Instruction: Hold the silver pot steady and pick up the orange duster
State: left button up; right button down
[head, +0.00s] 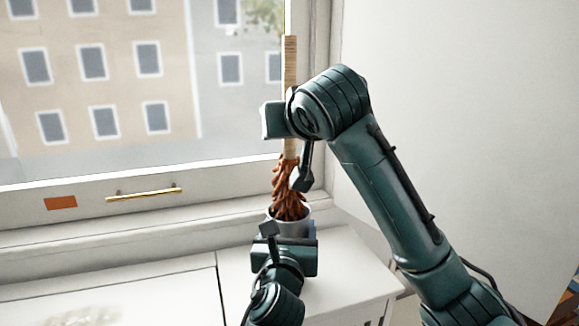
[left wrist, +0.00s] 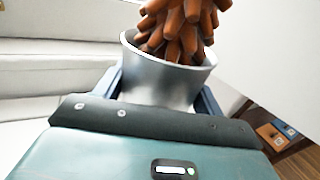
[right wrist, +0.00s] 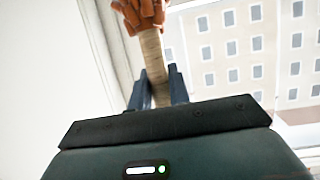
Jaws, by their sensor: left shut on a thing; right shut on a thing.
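The silver pot (head: 296,216) stands upright on the white ledge by the window; it fills the middle of the left wrist view (left wrist: 170,80). My left gripper (head: 289,236) is shut on the pot, one finger on each side of its wall. The orange duster (head: 288,190) stands upright with the lower end of its shaggy head inside the pot's mouth; the head shows in the left wrist view (left wrist: 180,25). Its pale wooden handle (head: 290,62) points up. My right gripper (right wrist: 157,88) is shut on the handle above the head; the arm partly hides this grip in the head view.
A window with a brass handle (head: 144,194) and an orange-brown patch (head: 61,202) on its frame is behind and left. A bare white wall (head: 450,100) rises at the right. The white ledge (head: 190,276) left of the pot is clear.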

aim_at(291, 84)
notch_tip(291, 84, up, 7)
jog(key=shift+f, duration=0.1)
pick_arm(q)
jog(key=o, duration=1.1)
